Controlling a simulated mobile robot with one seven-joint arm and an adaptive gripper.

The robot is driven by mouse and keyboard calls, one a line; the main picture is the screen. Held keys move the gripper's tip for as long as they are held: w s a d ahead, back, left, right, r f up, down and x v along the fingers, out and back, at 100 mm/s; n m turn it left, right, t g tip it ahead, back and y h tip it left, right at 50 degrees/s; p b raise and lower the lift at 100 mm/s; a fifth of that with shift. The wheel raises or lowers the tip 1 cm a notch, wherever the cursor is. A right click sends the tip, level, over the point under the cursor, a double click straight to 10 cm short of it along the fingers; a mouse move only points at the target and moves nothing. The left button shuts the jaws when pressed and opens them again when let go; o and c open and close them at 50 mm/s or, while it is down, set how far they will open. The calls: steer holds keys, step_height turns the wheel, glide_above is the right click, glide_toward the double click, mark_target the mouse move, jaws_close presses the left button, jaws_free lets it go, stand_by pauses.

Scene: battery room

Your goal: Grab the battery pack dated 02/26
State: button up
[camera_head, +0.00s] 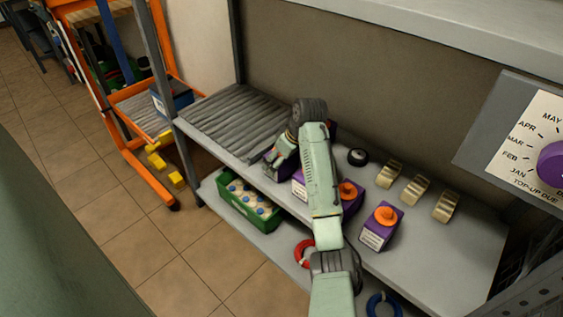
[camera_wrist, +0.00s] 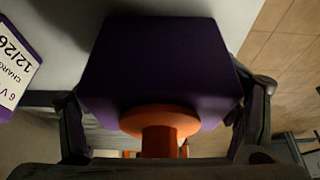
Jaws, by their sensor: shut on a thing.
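In the wrist view a purple battery pack (camera_wrist: 160,65) with an orange knob (camera_wrist: 160,122) sits between the fingers of my gripper (camera_wrist: 160,105), which is shut on it. Its date label is hidden. Another purple pack (camera_wrist: 12,65) at the left edge carries a white label reading 12/26. In the head view my gripper (camera_head: 270,157) is over the shelf, partly hidden by my arm. Purple packs stand there: one (camera_head: 299,187) partly behind my arm, one with an orange knob (camera_head: 351,192), and one with a white label (camera_head: 380,228) to the right. Their dates are unreadable here.
The grey shelf (camera_head: 440,265) also holds brass-coloured coils (camera_head: 413,191) and a black roll (camera_head: 358,157). A green crate (camera_head: 243,208) sits on the lower level. An orange frame (camera_head: 150,185) stands left. A month dial board (camera_head: 530,150) is at right.

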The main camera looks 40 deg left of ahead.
steer(key=c, duration=0.4)
steer(key=shift+r, duration=0.1)
steer(key=shift+r, duration=0.1)
